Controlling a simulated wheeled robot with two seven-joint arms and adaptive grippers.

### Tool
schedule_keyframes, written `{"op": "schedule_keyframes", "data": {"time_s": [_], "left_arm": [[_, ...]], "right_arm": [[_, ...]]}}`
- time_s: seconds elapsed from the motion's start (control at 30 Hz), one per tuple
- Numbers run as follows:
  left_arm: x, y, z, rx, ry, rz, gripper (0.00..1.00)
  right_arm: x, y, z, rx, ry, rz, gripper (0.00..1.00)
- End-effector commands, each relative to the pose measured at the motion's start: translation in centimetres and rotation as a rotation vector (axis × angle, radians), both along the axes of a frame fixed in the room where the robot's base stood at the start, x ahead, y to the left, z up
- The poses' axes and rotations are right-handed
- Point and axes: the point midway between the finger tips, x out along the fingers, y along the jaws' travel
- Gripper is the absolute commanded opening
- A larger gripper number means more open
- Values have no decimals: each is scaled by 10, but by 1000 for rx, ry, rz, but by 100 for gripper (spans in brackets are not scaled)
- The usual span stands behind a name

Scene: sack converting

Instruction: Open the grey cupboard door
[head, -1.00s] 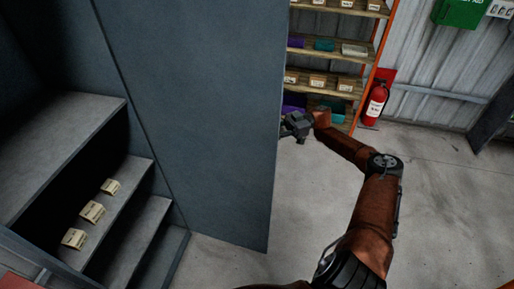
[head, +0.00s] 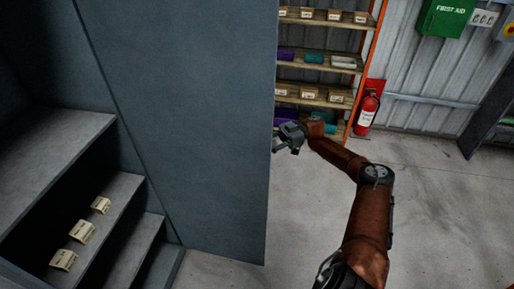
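The grey cupboard door (head: 180,110) stands swung wide open, its tall flat panel filling the middle left of the head view. The grey cupboard (head: 60,150) is open at the left, showing stepped shelves inside. My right gripper (head: 281,145) is at the door's free right edge, with its arm reaching in from the lower right. Its fingertips are small and close to the edge. I cannot tell whether they touch the door or how far apart they are. No handle shows on the visible door face. My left gripper is not in view.
Several small labelled cartons (head: 82,231) sit on a cupboard shelf. An orange-framed rack (head: 370,45) with boxes stands behind the door. A fire extinguisher (head: 368,112) and a green first aid box (head: 449,18) are at the back wall. The concrete floor (head: 440,220) at right is clear.

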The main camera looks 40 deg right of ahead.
Motion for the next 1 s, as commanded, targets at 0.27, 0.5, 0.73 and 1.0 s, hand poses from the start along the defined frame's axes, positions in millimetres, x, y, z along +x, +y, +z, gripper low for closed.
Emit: {"op": "schedule_keyframes", "data": {"time_s": [0.27, 0.5, 0.73, 1.0], "left_arm": [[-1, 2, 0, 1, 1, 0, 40], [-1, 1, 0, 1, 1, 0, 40], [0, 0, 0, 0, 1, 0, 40], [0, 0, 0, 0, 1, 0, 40]], "right_arm": [[-1, -9, 0, -1, 0, -2, 28], [-17, -49, 0, -3, 1, -12, 28], [-20, -66, 0, -2, 1, -3, 28], [-23, -72, 0, 0, 1, 1, 28]]}}
